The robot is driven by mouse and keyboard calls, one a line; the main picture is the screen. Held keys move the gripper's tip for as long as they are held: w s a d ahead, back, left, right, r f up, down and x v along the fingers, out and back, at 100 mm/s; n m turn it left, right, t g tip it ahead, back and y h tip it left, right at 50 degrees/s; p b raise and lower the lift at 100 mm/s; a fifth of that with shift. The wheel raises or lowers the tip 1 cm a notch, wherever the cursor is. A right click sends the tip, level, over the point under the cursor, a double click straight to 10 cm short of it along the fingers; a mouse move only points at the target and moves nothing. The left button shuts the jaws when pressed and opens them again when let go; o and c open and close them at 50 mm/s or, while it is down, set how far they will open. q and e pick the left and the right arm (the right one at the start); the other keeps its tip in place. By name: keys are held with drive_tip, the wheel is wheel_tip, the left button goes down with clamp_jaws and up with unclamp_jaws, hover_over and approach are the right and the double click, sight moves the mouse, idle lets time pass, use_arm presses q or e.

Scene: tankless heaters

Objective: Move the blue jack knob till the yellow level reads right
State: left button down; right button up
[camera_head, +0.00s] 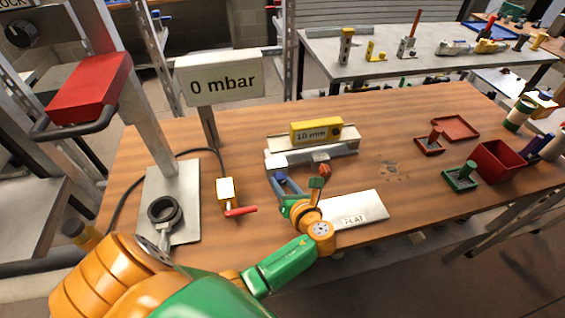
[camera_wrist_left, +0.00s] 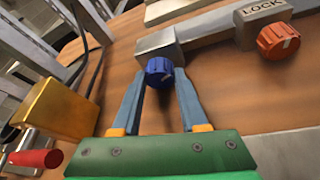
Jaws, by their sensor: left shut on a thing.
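The yellow level (camera_head: 335,130) lies on a pale bar on the wooden table, and its small display seems to read "10 mm". The blue jack knob (camera_head: 281,177) is at the near left end of the grey base under that bar. My left gripper (camera_head: 279,179) reaches it from the front. In the left wrist view the blue knob (camera_wrist_left: 159,70) sits between the blue-grey fingertips (camera_wrist_left: 158,78), which are shut on it. An orange-red knob (camera_wrist_left: 278,41) beside a "LOCK" label is on the same base, to the right. My right gripper is not in view.
A white "FLAT" plate (camera_head: 358,210) lies right of my left wrist. A yellow box with a red handle (camera_head: 240,211) stands left of the gripper, near a "0 mbar" sign (camera_head: 219,78). Red and green trays (camera_head: 461,178) are at right.

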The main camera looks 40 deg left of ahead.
use_arm(q)
drive_tip(key=shift+m+p, duration=0.35)
drive_tip(key=shift+m, duration=0.15)
drive_tip(key=shift+g+y, duration=0.3)
drive_tip(key=shift+f, duration=0.1)
drive_tip(key=shift+c, duration=2.2)
unclamp_jaws()
drive_tip(key=shift+v, duration=3.55)
